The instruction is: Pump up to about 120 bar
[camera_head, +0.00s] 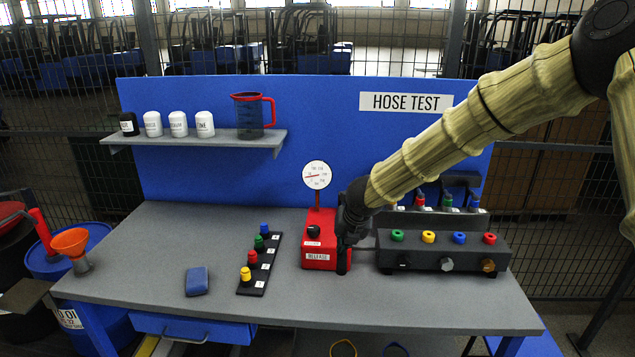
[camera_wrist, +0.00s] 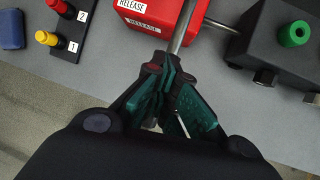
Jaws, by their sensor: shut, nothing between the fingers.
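The red pump box (camera_head: 318,256) stands on the grey bench, with RELEASE labels and a black knob (camera_head: 314,230). A round white gauge (camera_head: 317,175) rises above it on a red post. Its red needle points roughly left; the numbers are too small to read. My gripper (camera_head: 344,268) is at the right side of the box, pointing down. In the wrist view my gripper (camera_wrist: 163,65) has its fingertips together, with nothing held. A metal rod (camera_wrist: 183,27) runs beside the red box to the fingertips, and its lower end is hidden by them.
A dark manifold (camera_head: 440,255) with coloured caps stands close to the right. A black strip (camera_head: 259,265) with coloured plugs and a blue block (camera_head: 197,281) lie left. The shelf (camera_head: 200,142) holds bottles and a jug. The front left of the bench (camera_head: 130,270) is clear.

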